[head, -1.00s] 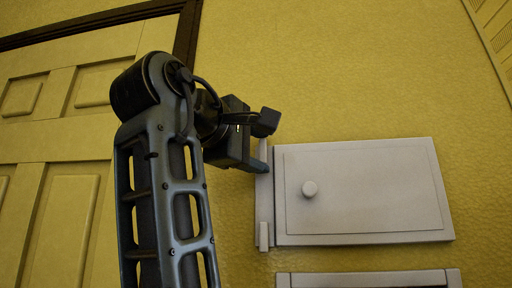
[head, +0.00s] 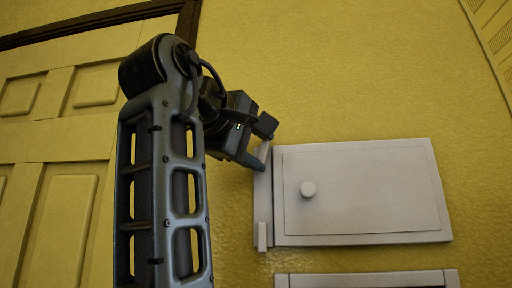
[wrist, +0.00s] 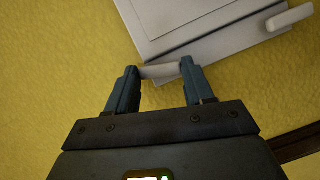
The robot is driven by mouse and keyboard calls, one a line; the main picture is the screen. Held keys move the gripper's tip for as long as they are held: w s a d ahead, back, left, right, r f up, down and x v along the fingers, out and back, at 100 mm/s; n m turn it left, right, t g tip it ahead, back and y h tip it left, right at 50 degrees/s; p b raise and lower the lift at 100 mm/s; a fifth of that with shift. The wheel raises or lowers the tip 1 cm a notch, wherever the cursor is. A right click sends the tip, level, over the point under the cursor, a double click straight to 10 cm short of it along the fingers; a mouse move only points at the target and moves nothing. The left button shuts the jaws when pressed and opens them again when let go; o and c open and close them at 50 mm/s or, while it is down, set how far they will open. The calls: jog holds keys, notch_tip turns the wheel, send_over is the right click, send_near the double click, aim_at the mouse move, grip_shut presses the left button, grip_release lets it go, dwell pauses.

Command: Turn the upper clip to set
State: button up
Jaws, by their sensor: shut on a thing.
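The upper clip (wrist: 158,72) is a small pale bar at the edge of a light grey cabinet. In the wrist view it lies between the two blue fingertips of my gripper (wrist: 159,70), which is shut on it. In the head view my gripper (head: 264,143) is at the cabinet's upper left corner and partly hides the clip.
The cabinet is on a yellow textured wall (head: 340,70). A second pale frame (head: 365,279) is just below it. A panelled yellow door (head: 70,180) with a dark frame is at the left. The wall above the cabinet is clear.

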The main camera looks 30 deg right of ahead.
jog(key=o, duration=1)
jog(key=shift+o, duration=0.2)
jog(key=b+v, duration=0.2)
jog(key=v, duration=0.5)
jog(key=shift+s+a, duration=0.25)
jog(key=shift+a, duration=0.1)
jog(key=shift+c, duration=0.4)
